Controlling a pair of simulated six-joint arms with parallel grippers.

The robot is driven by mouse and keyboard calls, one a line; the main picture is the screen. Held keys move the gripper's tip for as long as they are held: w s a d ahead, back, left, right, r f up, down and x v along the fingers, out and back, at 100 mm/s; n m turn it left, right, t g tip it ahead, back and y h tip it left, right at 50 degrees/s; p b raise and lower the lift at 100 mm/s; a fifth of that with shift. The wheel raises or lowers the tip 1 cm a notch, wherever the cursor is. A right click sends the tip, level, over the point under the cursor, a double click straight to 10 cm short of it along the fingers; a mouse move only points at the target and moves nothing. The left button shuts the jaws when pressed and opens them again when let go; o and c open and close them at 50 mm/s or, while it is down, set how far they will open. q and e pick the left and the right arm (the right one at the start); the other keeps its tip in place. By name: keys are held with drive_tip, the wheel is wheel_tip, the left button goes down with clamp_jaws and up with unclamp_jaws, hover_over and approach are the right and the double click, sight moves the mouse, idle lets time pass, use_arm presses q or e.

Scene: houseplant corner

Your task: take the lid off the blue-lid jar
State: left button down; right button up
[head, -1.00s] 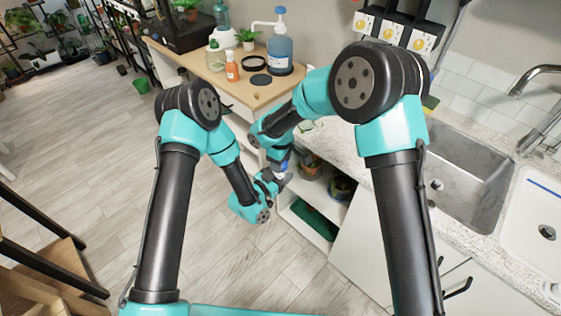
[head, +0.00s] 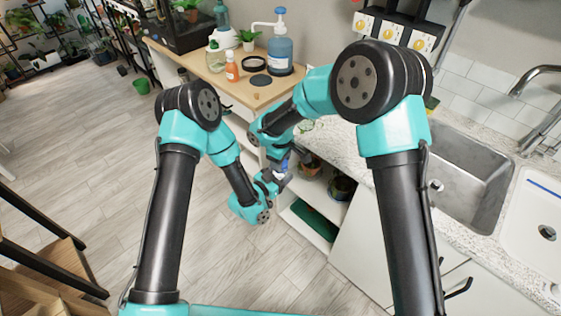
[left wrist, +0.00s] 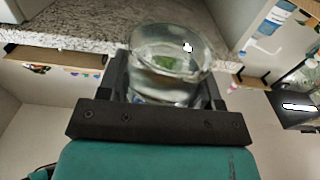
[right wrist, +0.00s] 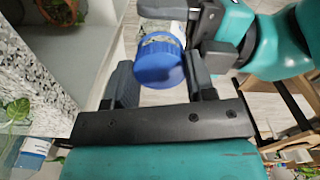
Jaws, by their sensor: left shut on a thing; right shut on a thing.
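The blue lid (right wrist: 158,66) sits between the fingers of my right gripper (right wrist: 160,82) in the right wrist view. My right gripper is shut on it. The clear glass jar (left wrist: 172,60) is held between the fingers of my left gripper (left wrist: 170,88) in the left wrist view. In the right wrist view part of the jar (right wrist: 160,38) shows right behind the lid; I cannot tell whether the two still touch. In the head view both grippers meet low in front of the shelf, the left one (head: 268,186) below.
A wooden-topped cabinet (head: 222,84) holds a blue pump bottle (head: 279,52), an orange bottle (head: 232,70) and a black round lid. A stone counter with a steel sink (head: 462,180) is at right. Potted plants stand on the open shelf (head: 316,218).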

drive_tip(key=shift+r, duration=0.8)
drive_tip(key=shift+r, duration=1.95)
